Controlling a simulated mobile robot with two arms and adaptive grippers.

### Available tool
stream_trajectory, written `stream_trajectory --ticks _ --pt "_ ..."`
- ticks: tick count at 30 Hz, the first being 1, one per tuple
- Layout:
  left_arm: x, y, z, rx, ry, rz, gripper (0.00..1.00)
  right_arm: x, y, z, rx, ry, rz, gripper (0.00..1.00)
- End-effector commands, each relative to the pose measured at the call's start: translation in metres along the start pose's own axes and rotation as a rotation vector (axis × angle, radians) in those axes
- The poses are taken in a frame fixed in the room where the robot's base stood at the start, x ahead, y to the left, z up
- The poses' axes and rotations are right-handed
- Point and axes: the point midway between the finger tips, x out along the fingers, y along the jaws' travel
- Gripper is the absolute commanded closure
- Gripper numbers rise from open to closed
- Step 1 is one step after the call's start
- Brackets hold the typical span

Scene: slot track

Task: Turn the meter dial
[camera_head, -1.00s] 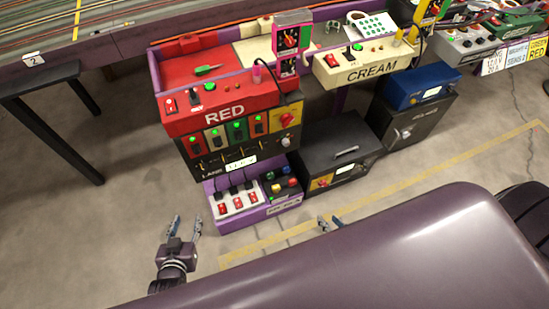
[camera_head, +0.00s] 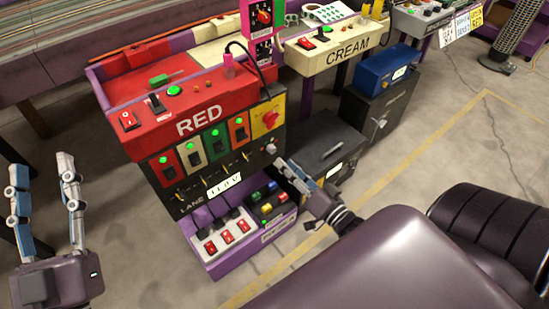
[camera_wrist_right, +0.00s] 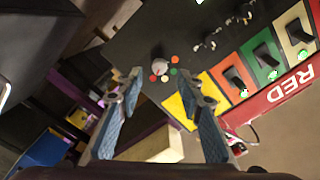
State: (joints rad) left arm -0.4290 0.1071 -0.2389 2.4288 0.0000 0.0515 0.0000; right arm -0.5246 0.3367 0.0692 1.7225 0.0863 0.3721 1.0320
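A black panel (camera_head: 185,195) under the red RED box carries a white reading strip (camera_head: 225,186) and a small pale round knob (camera_head: 272,149) at its right end, likely the meter dial. The right wrist view shows this knob (camera_wrist_right: 158,68) with small coloured dots near it. My right gripper (camera_head: 285,168) is just in front of the panel's right end, close to the knob. In the right wrist view its fingers (camera_wrist_right: 162,85) are spread, with the knob beyond the gap and nothing between them. My left gripper (camera_head: 38,178) is open and empty at the lower left.
A red rotary switch (camera_head: 269,118) on a yellow plate sits just above the knob. A purple box (camera_head: 214,266) with red switches stands below. A dark case (camera_head: 310,145) is right of the panel. Open floor (camera_head: 150,265) lies in front.

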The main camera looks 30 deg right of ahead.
Motion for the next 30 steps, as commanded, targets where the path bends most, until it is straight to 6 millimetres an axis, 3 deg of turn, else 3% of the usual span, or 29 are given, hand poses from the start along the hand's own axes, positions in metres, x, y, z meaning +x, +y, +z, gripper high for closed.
stream_trajectory --ticks 12,18,26,30 --pt "-0.014 0.007 -0.07 -0.015 0.337 0.014 0.6 0.049 0.001 0.002 -0.001 -0.001 0.0 0.66" --pt "-0.019 0.008 -0.083 -0.019 0.399 0.016 0.6 0.057 0.001 0.001 -0.001 -0.002 0.001 0.66" --pt "-0.02 0.008 -0.084 -0.019 0.405 0.016 0.6 0.057 0.001 0.001 -0.001 -0.002 0.002 0.66" --pt "-0.02 0.008 -0.084 -0.019 0.404 0.016 0.6 0.057 0.001 0.001 -0.001 -0.002 0.001 0.79"
